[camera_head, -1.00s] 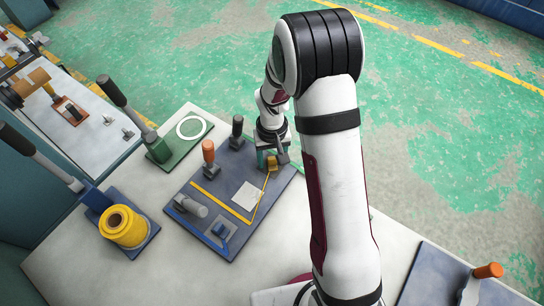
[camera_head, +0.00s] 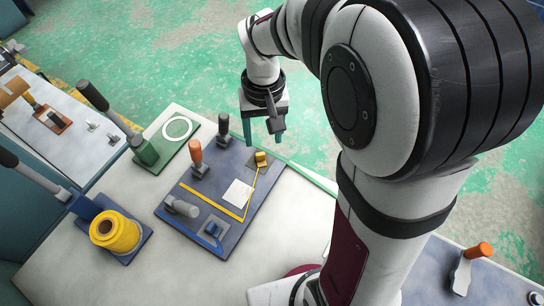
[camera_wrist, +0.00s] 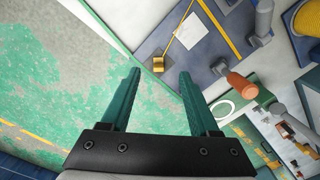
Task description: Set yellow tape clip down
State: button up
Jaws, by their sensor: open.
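The small yellow tape clip (camera_head: 261,158) rests on the far right corner of the dark blue board (camera_head: 214,226), at the end of a yellow tape line. It also shows in the wrist view (camera_wrist: 158,65), with nothing holding it. My gripper (camera_head: 264,140) is above the board's far edge, apart from the clip. In the wrist view my two green fingers (camera_wrist: 158,88) are spread wide, with nothing gripped between them.
The board carries an orange-handled lever (camera_head: 197,158), a black-handled lever (camera_head: 223,128), a grey cylinder (camera_head: 181,206) and a white square (camera_head: 237,193). A yellow tape roll (camera_head: 115,232) stands at left. A white ring (camera_head: 177,129) lies on a green plate. The table front is clear.

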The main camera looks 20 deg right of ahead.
jog(key=s+r+m, duration=0.2)
jog(key=s, duration=0.8)
jog(key=s+a+r+m+y, duration=0.1)
jog(key=s+r+m, duration=0.1)
jog(key=s, duration=0.7)
jog(key=shift+s+a, duration=0.25)
jog(key=shift+s, duration=0.15)
